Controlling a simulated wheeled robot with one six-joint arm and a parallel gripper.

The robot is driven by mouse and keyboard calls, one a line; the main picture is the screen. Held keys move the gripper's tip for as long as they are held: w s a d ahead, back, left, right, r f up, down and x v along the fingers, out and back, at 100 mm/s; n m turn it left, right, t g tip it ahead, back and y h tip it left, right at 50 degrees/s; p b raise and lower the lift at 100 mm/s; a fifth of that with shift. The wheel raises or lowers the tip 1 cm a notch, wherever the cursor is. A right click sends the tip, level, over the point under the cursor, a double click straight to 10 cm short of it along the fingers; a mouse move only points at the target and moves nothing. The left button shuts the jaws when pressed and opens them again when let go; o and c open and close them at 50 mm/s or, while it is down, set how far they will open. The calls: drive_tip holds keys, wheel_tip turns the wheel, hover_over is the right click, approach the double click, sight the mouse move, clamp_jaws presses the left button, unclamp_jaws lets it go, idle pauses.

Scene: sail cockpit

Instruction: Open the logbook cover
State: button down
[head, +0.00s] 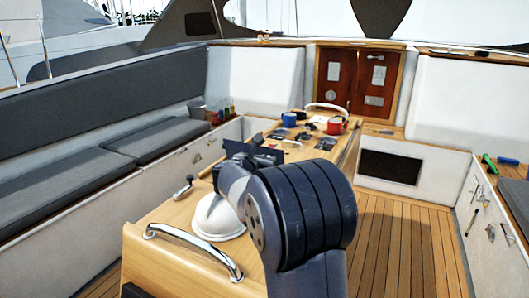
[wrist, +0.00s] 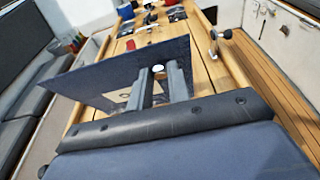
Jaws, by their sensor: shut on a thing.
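The logbook cover (wrist: 105,75) is a dark blue flat panel. In the wrist view it stands tilted up from the wooden table and runs across my gripper's fingers. My gripper (wrist: 158,80) is shut on it near its right part. In the head view the cover (head: 268,155) shows as a dark panel just beyond my arm. There my fingers are mostly hidden by my own wrist. A small white round thing shows between the fingers in the wrist view; I cannot tell what it is. The pages are not clearly visible.
The wooden table (head: 160,222) carries a chrome rail (head: 195,248), a white dome (head: 217,218) and a winch handle (head: 183,187). A blue mug (head: 289,119), a red mug (head: 335,125) and small items stand at its far end. Wooden deck (head: 400,240) lies clear at right.

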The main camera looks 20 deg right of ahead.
drive_tip(key=shift+w+d+r+g+y+p, duration=0.5)
drive_tip(key=shift+d+r+y+p, duration=0.15)
drive_tip(key=shift+p, duration=2.55)
drive_tip(key=shift+w+d+p, duration=0.15)
drive_tip(key=shift+p, duration=0.55)
drive_tip(key=shift+d+y, duration=0.1)
drive_tip(key=shift+y, duration=0.15)
drive_tip(key=shift+f, duration=0.15)
drive_tip(key=c, duration=1.3)
unclamp_jaws()
drive_tip(key=b+v, duration=0.1)
drive_tip(key=v, duration=1)
drive_tip(key=shift+w, duration=0.1)
